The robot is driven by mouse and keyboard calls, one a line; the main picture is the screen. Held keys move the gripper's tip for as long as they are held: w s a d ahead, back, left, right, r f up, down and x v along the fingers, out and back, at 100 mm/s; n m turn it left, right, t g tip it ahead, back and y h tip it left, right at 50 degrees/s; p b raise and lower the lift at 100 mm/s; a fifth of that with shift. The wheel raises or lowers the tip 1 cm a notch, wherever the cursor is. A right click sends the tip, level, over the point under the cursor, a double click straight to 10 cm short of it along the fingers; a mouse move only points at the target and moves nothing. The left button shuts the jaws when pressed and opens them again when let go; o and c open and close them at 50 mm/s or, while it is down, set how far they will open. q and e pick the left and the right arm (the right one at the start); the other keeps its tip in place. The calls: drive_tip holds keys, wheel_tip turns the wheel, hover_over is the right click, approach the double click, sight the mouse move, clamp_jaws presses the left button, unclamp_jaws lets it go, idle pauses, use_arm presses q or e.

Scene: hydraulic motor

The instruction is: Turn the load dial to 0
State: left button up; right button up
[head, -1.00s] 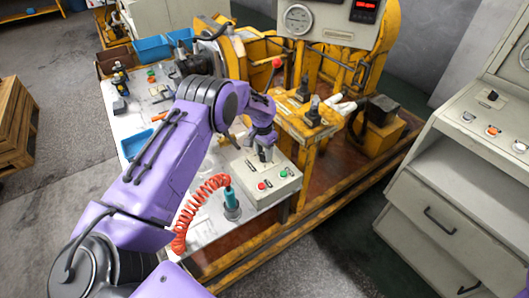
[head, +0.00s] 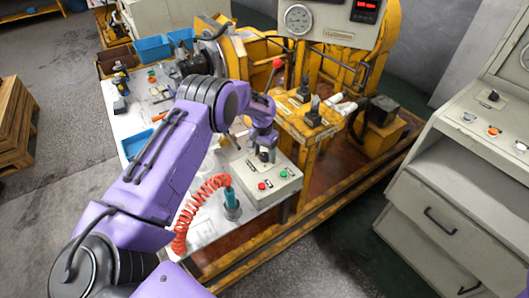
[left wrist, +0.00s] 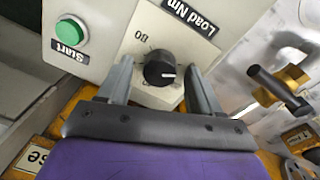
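The load dial (left wrist: 160,70) is a round black knob with a white mark, on the pale control box (head: 262,200). In the left wrist view its mark points right, and an upside-down "80" and a "Load Nm" label (left wrist: 190,14) are beside it. My left gripper (left wrist: 162,84) is open, with one finger on each side of the dial and a small gap on both sides. In the head view my left gripper (head: 265,155) is over the back of the box and mostly hides the dial. My right gripper is not in view.
A green Start button (left wrist: 70,31) sits beside the dial. A red button (head: 262,186) is at the box's front. A teal tool with a coiled red hose (head: 230,196) stands left of the box. Yellow machine framing with levers (head: 312,115) is close on the right.

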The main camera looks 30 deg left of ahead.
sight(263, 153)
use_arm(q)
drive_tip(key=shift+r, duration=0.1)
wheel_tip(263, 153, up, 10)
drive_tip(key=b, duration=0.2)
drive_tip(key=shift+a+r, duration=0.15)
drive_tip(key=shift+a, duration=0.15)
